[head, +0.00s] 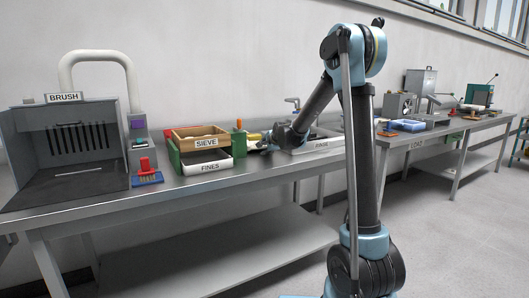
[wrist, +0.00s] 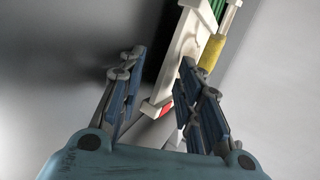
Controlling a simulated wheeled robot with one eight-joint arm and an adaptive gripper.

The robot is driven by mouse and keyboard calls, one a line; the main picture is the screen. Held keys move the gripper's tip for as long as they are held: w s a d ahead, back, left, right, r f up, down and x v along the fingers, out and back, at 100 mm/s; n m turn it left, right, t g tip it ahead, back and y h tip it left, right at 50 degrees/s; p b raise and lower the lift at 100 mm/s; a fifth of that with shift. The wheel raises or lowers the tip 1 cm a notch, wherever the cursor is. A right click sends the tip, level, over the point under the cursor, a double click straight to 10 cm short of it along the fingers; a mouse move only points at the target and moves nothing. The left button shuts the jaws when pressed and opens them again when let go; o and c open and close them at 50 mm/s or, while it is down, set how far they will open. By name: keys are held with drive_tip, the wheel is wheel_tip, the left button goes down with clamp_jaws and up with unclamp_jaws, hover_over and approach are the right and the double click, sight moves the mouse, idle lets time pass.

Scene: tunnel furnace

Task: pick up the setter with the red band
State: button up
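My gripper (wrist: 160,100) is open in the wrist view, its two dark blue fingers well apart. A long white piece with a red band at its near end, which looks like the setter (wrist: 188,38), slants down from the top. Its red end lies between the fingers, closer to the right finger, which covers part of it. A clear gap separates it from the left finger. In the head view my gripper (head: 266,143) is low over the bench beside the green holder (head: 239,146). The setter is too small there to make out surely.
On the bench (head: 190,188) stand a wooden sieve tray (head: 200,143), a fines tray (head: 208,166), a red brush (head: 146,166) and a grey brush booth (head: 70,150). A yellow-collared white rod (wrist: 212,52) lies right of the setter. A second bench is at right.

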drive_tip(key=shift+c, duration=0.5)
clamp_jaws()
drive_tip(key=shift+r, duration=1.25)
drive_tip(key=shift+s, duration=0.1)
drive_tip(key=s+f+v, duration=0.1)
drive_tip(key=f+v, duration=0.1)
drive_tip(key=v, duration=1.2)
drive_tip(key=shift+s+d+f, duration=0.25)
drive_tip(key=shift+s+d, duration=0.1)
drive_tip(key=shift+d, duration=0.15)
